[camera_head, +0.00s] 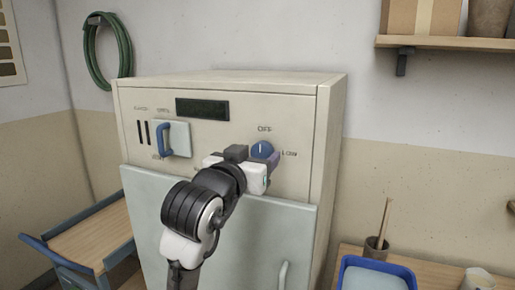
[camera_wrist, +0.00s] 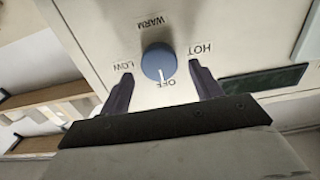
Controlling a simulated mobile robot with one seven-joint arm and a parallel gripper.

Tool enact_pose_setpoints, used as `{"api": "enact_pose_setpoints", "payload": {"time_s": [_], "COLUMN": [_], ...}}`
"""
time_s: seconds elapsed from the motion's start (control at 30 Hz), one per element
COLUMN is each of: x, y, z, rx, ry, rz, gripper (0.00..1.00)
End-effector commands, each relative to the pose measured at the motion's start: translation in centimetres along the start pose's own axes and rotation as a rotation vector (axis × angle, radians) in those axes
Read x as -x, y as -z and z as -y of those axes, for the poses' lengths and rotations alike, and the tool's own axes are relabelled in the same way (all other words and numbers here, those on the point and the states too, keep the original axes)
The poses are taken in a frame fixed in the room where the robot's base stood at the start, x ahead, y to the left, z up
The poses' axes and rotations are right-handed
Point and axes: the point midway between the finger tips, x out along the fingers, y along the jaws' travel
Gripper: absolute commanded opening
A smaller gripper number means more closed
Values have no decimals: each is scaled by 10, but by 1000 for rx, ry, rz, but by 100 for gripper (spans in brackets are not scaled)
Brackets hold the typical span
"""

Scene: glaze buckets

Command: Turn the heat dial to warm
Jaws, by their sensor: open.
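The heat dial (camera_head: 262,149) is a round blue knob on the upper right of the cream cabinet's front panel. In the wrist view, which is upside down, its white mark on the dial (camera_wrist: 158,62) points at OFF. LOW, WARM and HOT are printed around it; WARM lies opposite OFF. My gripper (camera_head: 255,158) is at the panel in front of the dial. In the wrist view my gripper (camera_wrist: 160,70) is open, with one dark finger on each side of the dial and a gap on both sides. No contact with the dial shows.
A blue handle (camera_head: 174,139) and a dark display (camera_head: 202,108) are on the same panel. The cabinet door (camera_head: 140,195) is below. A wooden cart (camera_head: 95,240) stands left. A blue tray (camera_head: 347,275) and a brush pot (camera_head: 376,250) are on the right table.

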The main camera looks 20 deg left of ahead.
Motion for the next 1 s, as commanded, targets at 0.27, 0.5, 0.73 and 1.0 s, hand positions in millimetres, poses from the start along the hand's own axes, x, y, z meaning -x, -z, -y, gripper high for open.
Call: {"api": "enact_pose_setpoints", "payload": {"time_s": [0.27,0.5,0.73,1.0], "x": [-16,-16,-16,-16], "y": [0,0,0,-1], "z": [0,0,0,0], "rx": [0,0,0,-12], "ry": [1,0,0,0], "rz": [-1,-1,-1,-1], "gripper": [64,60,30,20]}}
